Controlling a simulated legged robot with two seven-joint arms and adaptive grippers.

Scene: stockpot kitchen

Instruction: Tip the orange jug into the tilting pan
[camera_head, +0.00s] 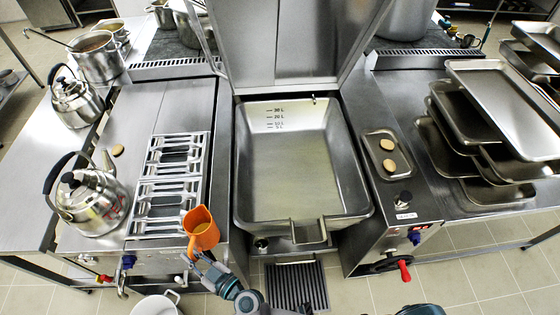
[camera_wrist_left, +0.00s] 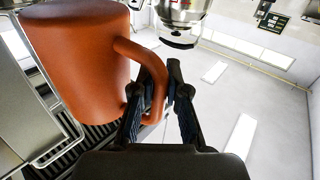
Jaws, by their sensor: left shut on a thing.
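My right gripper is not visible; only a dark piece at the bottom edge may be mine.
Two steel kettles (camera_head: 90,200) and pots (camera_head: 95,55) stand on the left. A burner grate (camera_head: 170,180) lies left of the pan. A small tray (camera_head: 388,150) with two round items sits right of the pan, and stacked trays (camera_head: 500,120) stand further right. A white pot (camera_head: 157,305) is below.

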